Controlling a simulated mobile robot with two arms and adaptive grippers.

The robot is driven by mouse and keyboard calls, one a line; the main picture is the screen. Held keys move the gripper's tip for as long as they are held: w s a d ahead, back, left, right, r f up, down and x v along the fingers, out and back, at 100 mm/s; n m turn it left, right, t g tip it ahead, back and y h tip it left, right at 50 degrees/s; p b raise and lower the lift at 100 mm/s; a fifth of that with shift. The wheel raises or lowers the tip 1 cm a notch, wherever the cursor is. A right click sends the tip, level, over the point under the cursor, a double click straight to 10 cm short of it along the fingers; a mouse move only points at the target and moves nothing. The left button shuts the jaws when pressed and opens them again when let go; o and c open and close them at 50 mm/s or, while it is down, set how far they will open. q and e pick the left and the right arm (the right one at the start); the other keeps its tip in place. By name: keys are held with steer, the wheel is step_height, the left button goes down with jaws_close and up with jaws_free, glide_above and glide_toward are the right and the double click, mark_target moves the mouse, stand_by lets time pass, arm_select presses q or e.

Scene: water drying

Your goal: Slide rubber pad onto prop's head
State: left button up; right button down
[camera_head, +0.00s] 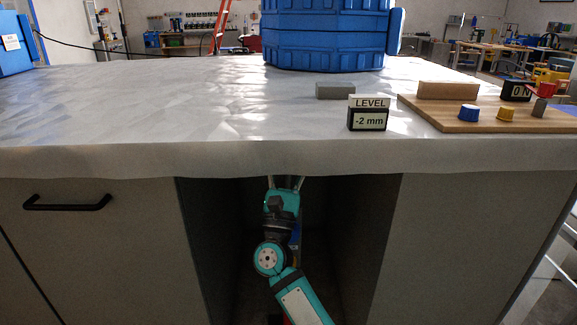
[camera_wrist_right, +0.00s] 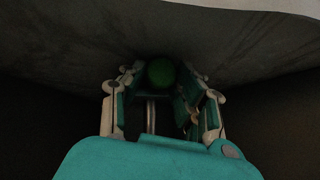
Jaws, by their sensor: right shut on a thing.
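My right gripper (camera_head: 286,183) reaches into the dark open bay under the worktop, its fingertips close below the front edge. In the right wrist view my right gripper (camera_wrist_right: 160,88) is shut on a green round thing (camera_wrist_right: 161,72) between its fingers. I cannot tell whether this is the rubber pad or the prop's head. Thin metal bars (camera_wrist_right: 150,115) show below it, and I cannot tell whether they belong to a prop or to the gripper. The underside of the worktop is close beyond. No separate pad or prop can be made out in the dark. My left gripper is not in view.
The bay has side walls, with a drawer front (camera_head: 90,240) at left and a panel (camera_head: 460,250) at right. On the worktop (camera_head: 150,110) are a blue tank (camera_head: 325,35), a grey block (camera_head: 335,91), a LEVEL display (camera_head: 368,113) reading -2 mm and a wooden board (camera_head: 440,117).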

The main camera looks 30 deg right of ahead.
steer(key=shift+w+d+r, duration=0.1)
steer(key=c, duration=1.2)
jaws_free()
steer(key=shift+o, duration=1.3)
steer(key=shift+w, duration=0.15)
steer(key=v, duration=1.2)
